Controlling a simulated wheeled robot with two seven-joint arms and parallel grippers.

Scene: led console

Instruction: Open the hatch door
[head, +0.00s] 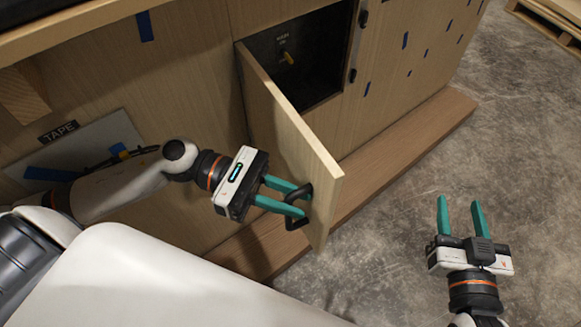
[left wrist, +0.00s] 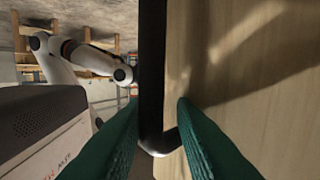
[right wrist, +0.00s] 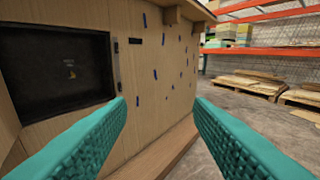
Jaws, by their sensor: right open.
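The hatch door (head: 290,150) is a pale wooden panel, swung well out from the cabinet on its left edge. The dark opening (head: 300,60) behind it is exposed, with a small yellowish switch (head: 287,57) inside; the opening also shows in the right wrist view (right wrist: 55,70). The door's black handle (head: 298,208) is near its free edge. My left gripper (head: 305,203) is at the handle. In the left wrist view the handle bar (left wrist: 152,70) passes between its parted green fingers, with a gap to the right finger. My right gripper (head: 458,200) is open and empty, right of the door.
A wooden ledge (head: 410,130) runs along the cabinet's foot. A grey panel (head: 90,150) labelled TAPE is at the left, behind my left arm. Grey floor (head: 400,200) lies clear right of the door. Pallets (right wrist: 250,85) and orange shelving stand farther off.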

